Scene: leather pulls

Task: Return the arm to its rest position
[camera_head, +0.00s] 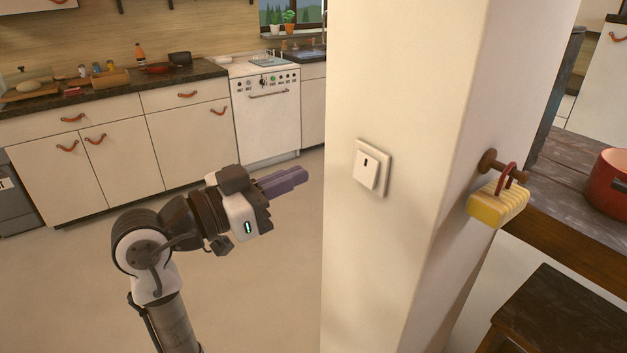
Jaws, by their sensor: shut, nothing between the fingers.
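My gripper (303,175) is shut and empty. It is held up in the open in front of the kitchen floor, with its purple-grey fingers together and pointing right toward the white pillar (400,260). The fingertips appear a short way left of the pillar's edge in the picture; I cannot tell the real gap. My arm rises from the bottom of the view and bends at the elbow. My gripper touches nothing that I can see.
A light switch (372,167) is on the pillar. A yellow striped item (497,203) hangs by a red loop from a wooden peg (503,166). A dark stool (560,312) and a table with a red pot (607,184) stand right. The floor (270,290) left of the pillar is clear.

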